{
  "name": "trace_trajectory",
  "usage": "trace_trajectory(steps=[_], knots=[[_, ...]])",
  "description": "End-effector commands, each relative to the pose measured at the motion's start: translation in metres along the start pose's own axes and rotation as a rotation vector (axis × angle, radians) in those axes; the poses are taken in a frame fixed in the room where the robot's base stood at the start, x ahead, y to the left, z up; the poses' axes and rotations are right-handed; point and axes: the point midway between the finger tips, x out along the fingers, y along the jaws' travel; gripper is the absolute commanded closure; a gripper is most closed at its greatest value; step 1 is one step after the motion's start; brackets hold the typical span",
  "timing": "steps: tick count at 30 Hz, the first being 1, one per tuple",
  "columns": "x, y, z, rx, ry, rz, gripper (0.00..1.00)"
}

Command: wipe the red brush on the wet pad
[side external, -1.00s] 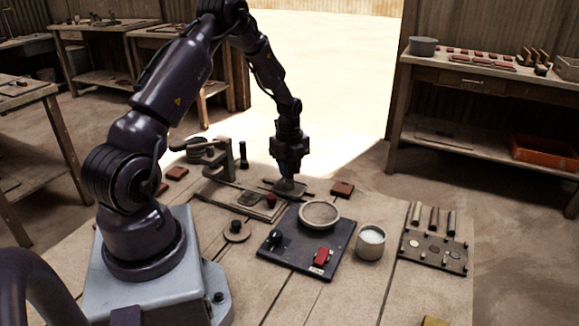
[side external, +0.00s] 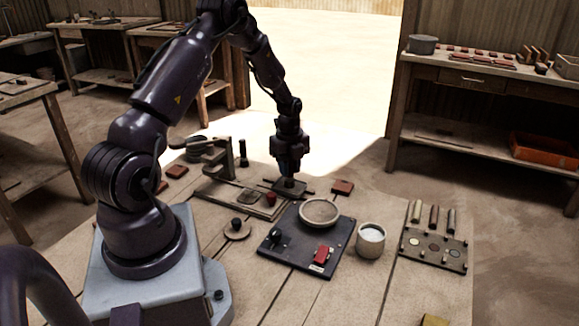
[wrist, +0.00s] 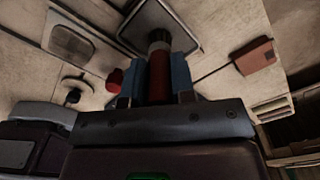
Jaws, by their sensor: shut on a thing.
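My gripper (side external: 289,172) points down over the small dark tray-like pad (side external: 301,190) at the back of the table. In the wrist view, the blue fingers of my gripper (wrist: 158,82) are shut on the red handle of the brush (wrist: 158,78). The brush's dark head and pale collar reach over the pad (wrist: 187,38), which has a pale rim. The brush tip is at or just above the pad; I cannot tell whether it touches. In the side view the gripper mostly hides the brush.
A brown tile (side external: 343,187) lies right of the pad. A press with a red knob (side external: 271,198) stands to the left. In front are a black board with a round dish (side external: 320,213), a white cup (side external: 371,240) and a board with round samples (side external: 433,250).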

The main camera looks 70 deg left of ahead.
Motion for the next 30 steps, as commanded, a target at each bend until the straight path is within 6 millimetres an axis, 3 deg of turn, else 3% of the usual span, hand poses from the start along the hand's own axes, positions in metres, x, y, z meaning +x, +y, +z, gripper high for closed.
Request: trace_trajectory(steps=[8,30], knots=[[-0.001,0.001,0.0,0.0,0.0,0.0,1.0],[-0.062,0.0,0.0,-0.001,0.0,-0.001,1.0]])
